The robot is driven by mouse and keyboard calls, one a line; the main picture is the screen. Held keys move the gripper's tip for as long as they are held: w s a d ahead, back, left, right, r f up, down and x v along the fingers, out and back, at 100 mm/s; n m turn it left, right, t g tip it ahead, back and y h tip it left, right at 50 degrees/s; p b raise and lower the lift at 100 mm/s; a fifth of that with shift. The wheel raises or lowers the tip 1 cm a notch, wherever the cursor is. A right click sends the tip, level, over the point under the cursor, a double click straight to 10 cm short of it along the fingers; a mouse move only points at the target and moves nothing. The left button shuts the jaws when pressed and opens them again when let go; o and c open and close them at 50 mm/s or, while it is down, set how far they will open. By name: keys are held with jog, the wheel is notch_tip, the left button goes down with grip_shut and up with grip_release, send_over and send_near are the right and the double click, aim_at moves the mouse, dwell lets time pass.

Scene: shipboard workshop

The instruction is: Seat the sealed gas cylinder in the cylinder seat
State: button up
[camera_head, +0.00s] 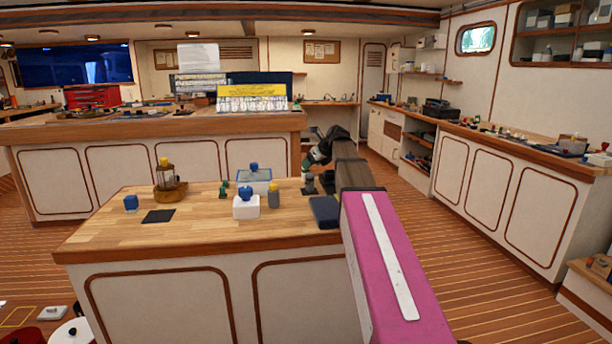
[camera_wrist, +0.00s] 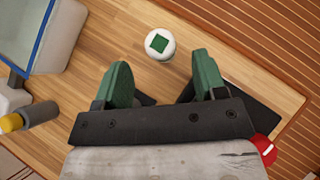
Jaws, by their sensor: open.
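A pale round-topped object with a green square (camera_wrist: 160,44) sits just beyond my fingertips in the wrist view. I cannot tell for sure which of these is the sealed gas cylinder. My gripper (camera_wrist: 155,75) has its two green fingers apart and nothing between them. It is above the bench's right end in the head view (camera_head: 313,166). I cannot clearly make out the cylinder seat.
The bench (camera_head: 110,235) also holds a white block with a blue knob (camera_head: 246,208), a blue-rimmed box (camera_head: 254,187), a brown-based glass piece (camera_head: 166,178), a blue block (camera_head: 131,203) and a dark flat square (camera_head: 158,216). Bare wood lies at the bench's front left.

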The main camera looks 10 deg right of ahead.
jog(key=x, duration=0.5)
jog(key=shift+r, duration=0.1)
jog(key=c, duration=1.1)
jog(key=shift+o, duration=0.2)
jog(key=shift+r, duration=0.15)
